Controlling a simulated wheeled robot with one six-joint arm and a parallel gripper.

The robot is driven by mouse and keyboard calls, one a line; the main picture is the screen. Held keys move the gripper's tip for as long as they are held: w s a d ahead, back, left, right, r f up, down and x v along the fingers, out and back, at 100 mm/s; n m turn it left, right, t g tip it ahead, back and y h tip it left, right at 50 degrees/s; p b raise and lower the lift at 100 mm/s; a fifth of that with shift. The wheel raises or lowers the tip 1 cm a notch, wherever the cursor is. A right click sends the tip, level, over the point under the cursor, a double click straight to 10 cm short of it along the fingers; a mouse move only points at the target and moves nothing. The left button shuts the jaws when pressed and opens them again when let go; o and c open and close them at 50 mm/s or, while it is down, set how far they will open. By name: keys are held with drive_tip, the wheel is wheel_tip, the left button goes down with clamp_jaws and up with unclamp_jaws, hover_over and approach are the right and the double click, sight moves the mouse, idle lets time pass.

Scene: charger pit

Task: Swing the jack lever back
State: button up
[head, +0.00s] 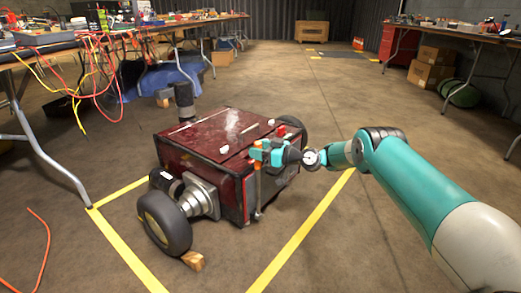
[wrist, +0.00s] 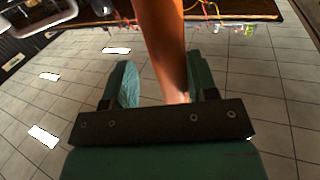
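The dark red wheeled machine (head: 205,142) stands on the floor inside yellow lines. My gripper (head: 258,153) is at its upper right edge, fingers pointing left. In the wrist view, an orange-brown bar, which looks like the jack lever (wrist: 163,45), runs between the two teal fingers (wrist: 160,85). The bar lies close to the right finger, with a gap to the left finger, so the gripper looks open around it.
A wheel (head: 164,222) sits at the machine's near left corner, with a wooden block (head: 193,260) beside it. A table with hanging cables (head: 95,75) stands at left. Another table (head: 460,33) and cardboard boxes (head: 430,73) are at right.

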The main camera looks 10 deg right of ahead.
drive_tip(key=shift+f, duration=0.1)
drive_tip(key=p+v, duration=1.5)
drive_tip(key=v, duration=0.2)
drive_tip(key=shift+s, duration=0.2)
drive_tip(key=shift+d+f, duration=0.1)
